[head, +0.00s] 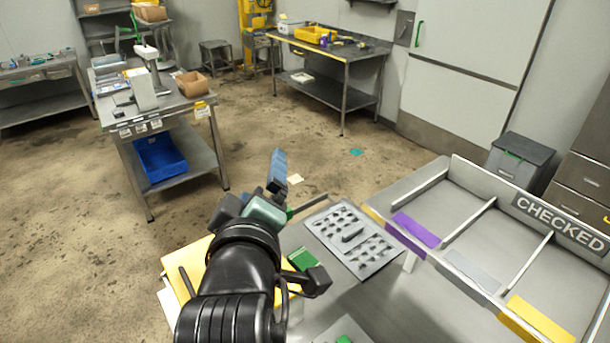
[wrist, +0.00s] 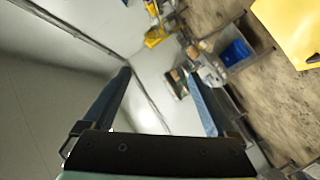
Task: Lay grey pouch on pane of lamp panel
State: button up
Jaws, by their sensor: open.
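My gripper (head: 277,172) is raised above the near bench, with its blue fingers pointing up and away. In the wrist view my gripper (wrist: 158,82) has its two blue fingers wide apart with nothing between them. I cannot make out a grey pouch for certain. A flat grey patch (head: 472,270) lies at the front of the middle lane of the CHECKED rack, but I cannot tell whether it is a pouch or a lane marker. No lit lamp panel or pane can be made out; my arm hides part of the bench.
The CHECKED rack (head: 497,205) has divided lanes with purple and yellow patches. A grey plate with cutouts (head: 352,240) lies left of it. A yellow piece (head: 178,262) is partly behind my arm. A cart with a blue bin (head: 162,158) stands back left, across open floor.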

jog(key=s+d+r+m+t, duration=0.2)
jog(key=s+r+m+t, duration=0.1)
jog(key=r, duration=0.7)
jog(key=s+d+r+m+t, duration=0.2)
jog(key=s+r+m+t, duration=0.2)
jog(key=r, duration=0.6)
jog(key=s+d+r+m+t, duration=0.2)
jog(key=s+r, duration=0.4)
jog(key=r, duration=0.5)
jog(key=shift+s+m+t+h, duration=0.15)
jog(key=shift+m+t+h, duration=0.15)
jog(key=shift+m+t, duration=0.75)
jog(key=shift+r, duration=0.1)
